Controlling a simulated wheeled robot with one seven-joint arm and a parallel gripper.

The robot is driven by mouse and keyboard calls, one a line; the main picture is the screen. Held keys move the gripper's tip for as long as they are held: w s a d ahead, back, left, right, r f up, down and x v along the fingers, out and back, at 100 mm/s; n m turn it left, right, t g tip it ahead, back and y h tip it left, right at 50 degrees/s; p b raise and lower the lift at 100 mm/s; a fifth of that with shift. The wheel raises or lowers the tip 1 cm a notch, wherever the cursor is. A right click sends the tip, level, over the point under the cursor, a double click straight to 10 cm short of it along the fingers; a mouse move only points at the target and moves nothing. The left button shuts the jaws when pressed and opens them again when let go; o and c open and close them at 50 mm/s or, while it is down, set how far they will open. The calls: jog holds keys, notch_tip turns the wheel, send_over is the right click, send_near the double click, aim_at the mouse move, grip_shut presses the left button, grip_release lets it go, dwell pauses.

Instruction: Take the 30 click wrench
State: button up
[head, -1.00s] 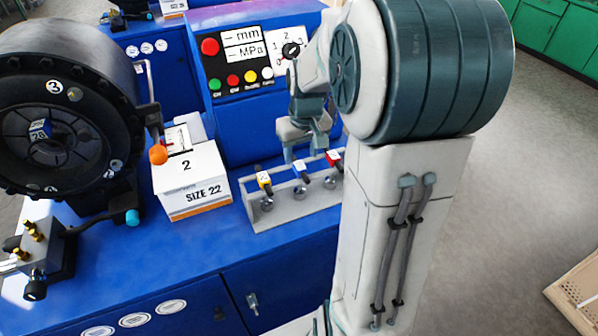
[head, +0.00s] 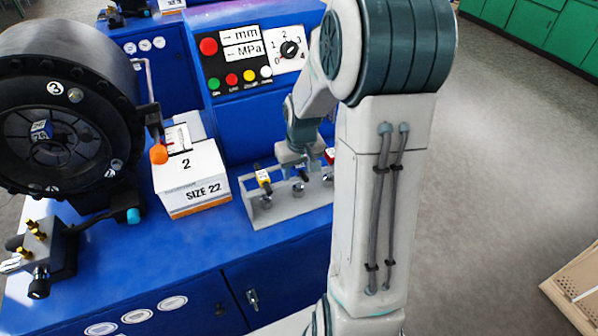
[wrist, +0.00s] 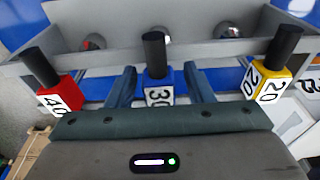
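The 30 click wrench has a blue block marked 30 (wrist: 158,90) with a black tip, and stands in the middle of a grey rack (head: 290,212). In the head view my gripper partly hides it. My gripper (wrist: 160,70) is open, with one finger on each side of the blue block and a visible gap on both sides. In the head view my gripper (head: 298,164) is low over the rack's middle. The yellow wrench marked 20 (wrist: 270,84) and the red wrench marked 40 (wrist: 60,97) stand on either side, outside the fingers.
A white box marked SIZE 22 (head: 190,180) stands left of the rack on the blue bench (head: 150,262). A large black crimper head (head: 60,110) is farther left. A control panel (head: 250,62) rises behind. Floor lies open to the right.

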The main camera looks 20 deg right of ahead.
grip_shut()
jog(key=shift+r, duration=0.1)
